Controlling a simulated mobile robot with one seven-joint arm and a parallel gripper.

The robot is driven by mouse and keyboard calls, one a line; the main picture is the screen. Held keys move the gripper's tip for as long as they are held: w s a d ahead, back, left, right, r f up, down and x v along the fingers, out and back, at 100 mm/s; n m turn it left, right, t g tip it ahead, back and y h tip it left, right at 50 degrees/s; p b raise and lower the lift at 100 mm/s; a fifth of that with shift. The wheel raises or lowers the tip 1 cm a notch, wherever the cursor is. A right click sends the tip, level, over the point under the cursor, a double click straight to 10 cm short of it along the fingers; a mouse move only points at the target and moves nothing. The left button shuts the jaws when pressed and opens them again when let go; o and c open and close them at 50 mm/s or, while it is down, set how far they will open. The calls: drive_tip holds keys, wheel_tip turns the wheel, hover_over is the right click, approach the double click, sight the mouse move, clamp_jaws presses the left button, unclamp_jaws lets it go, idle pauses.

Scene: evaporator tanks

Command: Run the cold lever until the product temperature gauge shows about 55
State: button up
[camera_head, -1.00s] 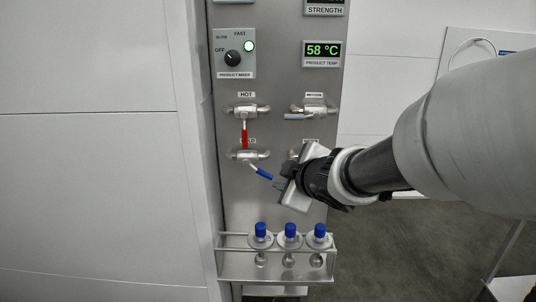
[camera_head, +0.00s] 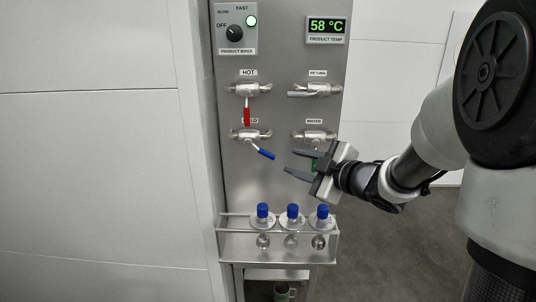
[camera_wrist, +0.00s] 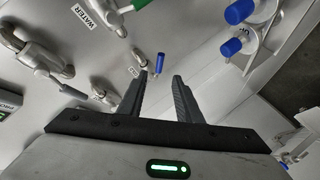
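The cold lever has a blue handle (camera_head: 260,150) and hangs from its valve below the hot valve, slanting down to the right; its label is partly hidden by the valve body. The blue handle also shows in the wrist view (camera_wrist: 160,64), just beyond my fingertips. The product temperature gauge (camera_head: 326,26) reads 58 °C in green. My gripper (camera_head: 289,162) is open and empty, to the right of the blue handle and apart from it. In the wrist view, the two dark fingers (camera_wrist: 163,76) are spread with nothing between them.
The hot lever's red handle (camera_head: 247,111) hangs straight down above. The return valve (camera_head: 317,90) and water valve (camera_head: 315,137) are on the right, the latter close above my gripper. A rack (camera_head: 278,246) of blue-capped flasks juts out below. The mixer knob (camera_head: 234,32) is at the top left.

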sight(270, 155)
drive_tip(key=x, duration=1.3)
drive_tip(key=shift+w+a+f, duration=0.1)
drive_tip(key=shift+w+a, duration=0.05)
drive_tip(key=shift+w, duration=0.2)
drive_tip(key=shift+c, duration=0.3)
clamp_jaws()
